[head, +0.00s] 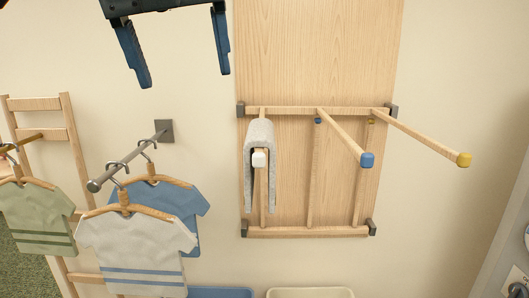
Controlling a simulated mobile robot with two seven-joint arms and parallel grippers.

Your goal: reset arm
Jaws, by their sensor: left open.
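My left gripper (183,78) hangs into the top of the head view with its two dark blue fingers pointing down and spread wide apart. Nothing is between the fingers; only the bare cream wall shows behind them. It is above the clothes rail and to the upper left of the wooden rack, apart from both. My right gripper is not in view.
A wooden wall rack (288,112) has white-, blue- and yellow-tipped rods sticking out. A grey cloth (260,134) drapes over the white-tipped one. A metal rail (130,160) holds a white shirt (135,245) and a blue shirt (185,205). A green shirt (38,215) hangs left. Bins (310,293) stand below.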

